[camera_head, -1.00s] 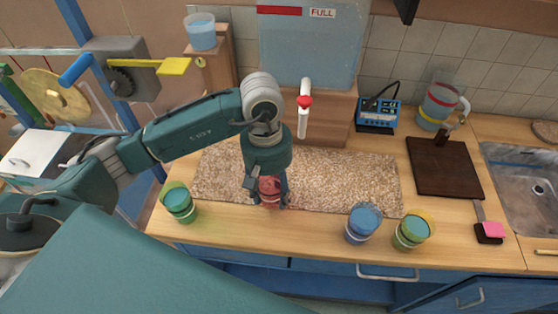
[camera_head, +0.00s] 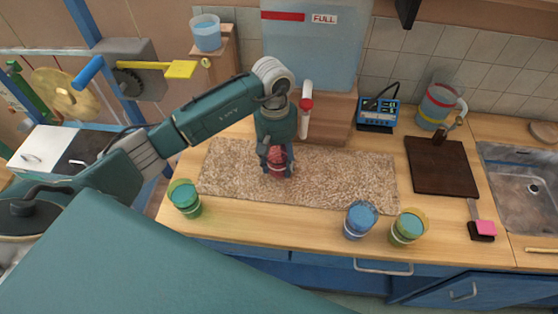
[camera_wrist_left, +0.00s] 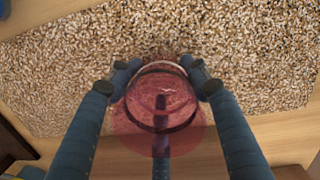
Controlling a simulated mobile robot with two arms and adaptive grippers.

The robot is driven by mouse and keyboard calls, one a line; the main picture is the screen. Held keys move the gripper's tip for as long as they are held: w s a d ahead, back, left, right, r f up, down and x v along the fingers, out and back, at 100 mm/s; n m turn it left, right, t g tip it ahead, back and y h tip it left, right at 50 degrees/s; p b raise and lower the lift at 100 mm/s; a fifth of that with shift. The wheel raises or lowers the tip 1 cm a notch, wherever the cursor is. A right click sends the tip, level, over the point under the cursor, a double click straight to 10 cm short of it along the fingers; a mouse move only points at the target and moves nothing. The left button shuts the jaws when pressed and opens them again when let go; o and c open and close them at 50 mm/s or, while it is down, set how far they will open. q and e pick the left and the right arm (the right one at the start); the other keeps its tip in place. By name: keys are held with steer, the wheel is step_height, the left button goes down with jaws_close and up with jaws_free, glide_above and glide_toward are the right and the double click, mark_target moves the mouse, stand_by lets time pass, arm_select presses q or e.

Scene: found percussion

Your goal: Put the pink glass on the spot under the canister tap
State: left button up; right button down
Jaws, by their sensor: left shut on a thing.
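The pink glass (camera_head: 277,160) is in my left gripper (camera_head: 276,168), over the speckled mat (camera_head: 340,180). In the left wrist view, the fingers of my left gripper (camera_wrist_left: 160,80) close on both sides of the pink glass (camera_wrist_left: 160,115). I cannot tell whether the glass touches the mat. The canister (camera_head: 312,50) is a big blue tank marked FULL on a wooden stand. Its white tap with a red knob (camera_head: 306,104) hangs behind and to the right of the gripper. The spot under the tap cannot be made out. My right gripper is not in view.
A green glass (camera_head: 184,198) stands at the front left. A blue glass (camera_head: 360,220) and a yellow-green glass (camera_head: 408,227) stand at the front right. A blue meter (camera_head: 377,114), a jug (camera_head: 437,104) and a dark board (camera_head: 441,166) are farther right. The mat's right part is clear.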

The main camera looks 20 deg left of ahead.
arm_select(q)
steer(key=shift+f, duration=0.15)
steer(key=o, duration=1.6)
steer(key=shift+c, duration=0.2)
